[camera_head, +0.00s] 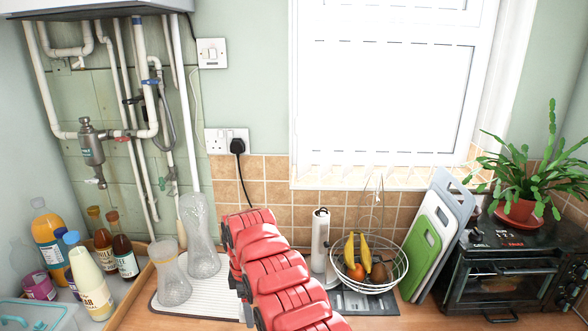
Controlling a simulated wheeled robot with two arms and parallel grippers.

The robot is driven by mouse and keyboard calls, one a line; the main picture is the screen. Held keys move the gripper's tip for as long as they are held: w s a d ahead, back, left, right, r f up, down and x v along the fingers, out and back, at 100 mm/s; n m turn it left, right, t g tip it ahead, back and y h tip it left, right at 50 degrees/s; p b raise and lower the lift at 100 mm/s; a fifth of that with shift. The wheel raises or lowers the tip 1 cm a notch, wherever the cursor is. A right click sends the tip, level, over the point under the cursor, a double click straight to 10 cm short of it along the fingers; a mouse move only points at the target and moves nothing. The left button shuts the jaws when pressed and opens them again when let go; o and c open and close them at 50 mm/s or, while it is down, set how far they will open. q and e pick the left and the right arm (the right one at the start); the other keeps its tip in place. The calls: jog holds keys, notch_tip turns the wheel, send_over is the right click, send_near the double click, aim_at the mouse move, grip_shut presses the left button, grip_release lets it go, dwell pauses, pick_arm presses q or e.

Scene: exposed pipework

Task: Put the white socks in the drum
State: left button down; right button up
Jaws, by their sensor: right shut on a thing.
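A red, segmented arm of mine reaches from the bottom middle up and left over the counter. Its end, my right gripper (232,238), is in front of the tiled wall, just right of the glass vases. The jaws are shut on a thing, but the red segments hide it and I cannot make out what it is. No white socks and no drum show clearly in this view. My left gripper is not in view.
Glass vases (202,240) stand on a white ribbed mat (218,291), with bottles (92,285) to their left. A paper towel holder (320,250), a wire fruit basket (399,262), chopping boards (432,243) and a black oven (497,285) crowd the right side.

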jog(key=d, duration=0.1)
jog(key=w+d+m, duration=0.1)
jog(key=d+m, duration=0.1)
jog(key=shift+w+r, duration=0.25)
jog(key=shift+r, duration=0.05)
jog(key=shift+w+d+r+m, duration=0.15)
jog(key=shift+w+d+m, duration=0.05)
jog(key=shift+d+m, duration=0.2)
jog(key=shift+w+d+r+m, duration=0.15)
jog(key=shift+d+m, duration=0.15)
jog(key=shift+d, duration=0.1)
jog(key=d+r+m+b, duration=0.2)
jog(key=d+m, duration=1.3)
jog(key=d, duration=0.8)
jog(key=shift+w+r+b, duration=0.25)
jog(key=shift+r+b, duration=0.1)
jog(key=shift+b, duration=0.1)
